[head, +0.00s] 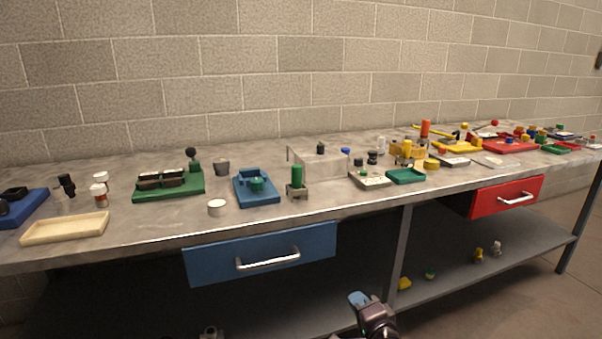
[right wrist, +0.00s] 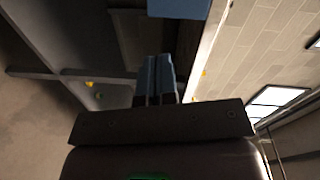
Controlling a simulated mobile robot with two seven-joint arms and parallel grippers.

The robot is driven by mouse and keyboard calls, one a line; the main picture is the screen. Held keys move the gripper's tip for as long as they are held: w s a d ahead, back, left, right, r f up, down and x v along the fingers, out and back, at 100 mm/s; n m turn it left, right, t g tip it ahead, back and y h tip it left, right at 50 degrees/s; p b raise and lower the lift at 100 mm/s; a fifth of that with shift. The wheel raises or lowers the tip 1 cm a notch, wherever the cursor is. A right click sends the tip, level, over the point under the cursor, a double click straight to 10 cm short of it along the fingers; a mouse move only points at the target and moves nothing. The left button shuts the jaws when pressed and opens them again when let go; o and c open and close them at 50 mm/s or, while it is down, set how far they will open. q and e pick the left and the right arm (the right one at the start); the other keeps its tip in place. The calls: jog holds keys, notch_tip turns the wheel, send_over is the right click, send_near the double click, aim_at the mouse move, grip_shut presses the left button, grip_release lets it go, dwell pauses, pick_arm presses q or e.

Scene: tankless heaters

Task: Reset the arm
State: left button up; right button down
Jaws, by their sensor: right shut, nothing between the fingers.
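My right gripper (head: 358,299) shows at the bottom centre of the head view, low in front of the workbench (head: 135,228) and apart from it. In the right wrist view its two blue-grey fingers (right wrist: 157,78) lie side by side, shut with nothing between them. Part of my right arm shows below it in the head view. A small dark part at the bottom edge, left of centre, may be mine. My left gripper's fingers cannot be made out.
A blue drawer (head: 215,264) and a red drawer (head: 490,203) protrude under the bench top. Trays, bottles and coloured parts crowd the top. Small yellow, green and white items lie on the lower shelf (head: 450,276). A bench leg (head: 402,245) stands near my right gripper.

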pick_arm(q)
notch_tip(320, 180, up, 8)
jog(key=p, duration=0.8)
jog(key=shift+s+f+n+t+p, duration=0.2)
jog(key=shift+n+t+p, duration=0.1)
jog(key=shift+t+p, duration=0.1)
pick_arm(e)
jog(key=s+d+f+n+g+h, duration=0.1)
jog(key=s+d+n, duration=0.3)
jog(key=s, duration=1)
jog(key=s+d+f+n+g+h, duration=0.1)
jog(key=s+d+n, duration=0.3)
jog(key=s, duration=1.1)
jog(key=s+d+n+g+h, duration=0.3)
jog(key=s+d+n, duration=0.1)
jog(key=s, duration=1)
jog(key=shift+s+d+f+n, duration=0.35)
jog(key=shift+f+n, duration=0.05)
jog(key=shift+n, duration=0.4)
